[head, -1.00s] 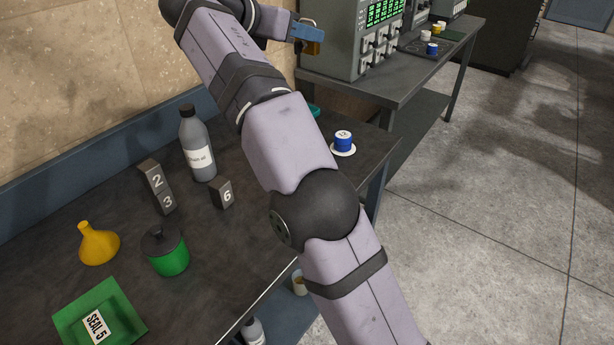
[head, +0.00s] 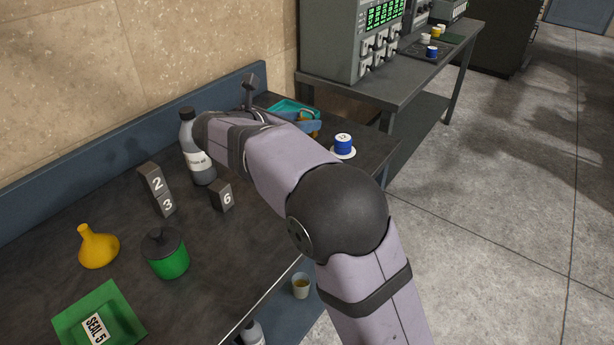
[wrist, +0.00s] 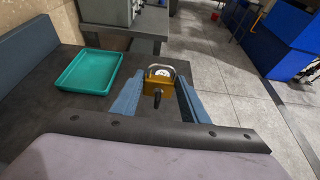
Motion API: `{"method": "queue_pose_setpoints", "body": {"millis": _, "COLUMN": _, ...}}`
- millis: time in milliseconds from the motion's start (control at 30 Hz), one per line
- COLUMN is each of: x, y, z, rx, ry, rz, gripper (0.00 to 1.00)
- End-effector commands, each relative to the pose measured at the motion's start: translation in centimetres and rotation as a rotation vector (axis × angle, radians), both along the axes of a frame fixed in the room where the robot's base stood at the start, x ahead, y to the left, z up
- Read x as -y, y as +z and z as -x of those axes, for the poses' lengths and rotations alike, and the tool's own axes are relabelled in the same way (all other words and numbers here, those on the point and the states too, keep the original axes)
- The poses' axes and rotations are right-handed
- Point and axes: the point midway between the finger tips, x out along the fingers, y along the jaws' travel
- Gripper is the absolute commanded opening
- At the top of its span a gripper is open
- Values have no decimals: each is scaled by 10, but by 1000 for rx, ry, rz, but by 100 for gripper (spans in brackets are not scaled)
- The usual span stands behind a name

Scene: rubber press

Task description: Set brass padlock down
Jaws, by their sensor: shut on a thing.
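The brass padlock (wrist: 159,84) shows in the wrist view between the two blue fingers of my gripper (wrist: 157,93). My gripper is shut on it. A dark piece sticks out on its near face, and a pale round shape shows by its shackle. In the head view my gripper (head: 306,124) is low over the far end of the bench, next to the teal tray (head: 283,103), with a bit of brass visible at it. In the wrist view the teal tray (wrist: 68,86) is empty and lies left of the padlock. I cannot tell if the padlock touches the bench.
A blue spool (head: 343,143) on a white disc stands right of my gripper, near the bench edge. A grey bottle (head: 187,135), numbered dark blocks (head: 222,197), a green pot (head: 168,260) and a yellow funnel (head: 98,248) stand further left.

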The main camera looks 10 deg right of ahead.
Motion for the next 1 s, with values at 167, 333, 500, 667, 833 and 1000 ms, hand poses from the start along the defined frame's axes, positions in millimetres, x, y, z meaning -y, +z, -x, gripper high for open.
{"method": "queue_pose_setpoints", "body": {"millis": 167, "x": 0, "y": -26, "z": 0, "rx": 1, "ry": 0, "rz": 1, "gripper": 11}}
{"method": "queue_pose_setpoints", "body": {"millis": 333, "x": 0, "y": -33, "z": 0, "rx": 4, "ry": 0, "rz": -1, "gripper": 11}}
{"method": "queue_pose_setpoints", "body": {"millis": 500, "x": 0, "y": -46, "z": 0, "rx": 1, "ry": 0, "rz": 1, "gripper": 11}}
{"method": "queue_pose_setpoints", "body": {"millis": 667, "x": 0, "y": -71, "z": 0, "rx": 0, "ry": 0, "rz": 3, "gripper": 11}}
{"method": "queue_pose_setpoints", "body": {"millis": 833, "x": 0, "y": -90, "z": 0, "rx": 1, "ry": 0, "rz": 1, "gripper": 11}}
{"method": "queue_pose_setpoints", "body": {"millis": 1000, "x": 0, "y": -94, "z": -1, "rx": 4, "ry": 0, "rz": 0, "gripper": 11}}
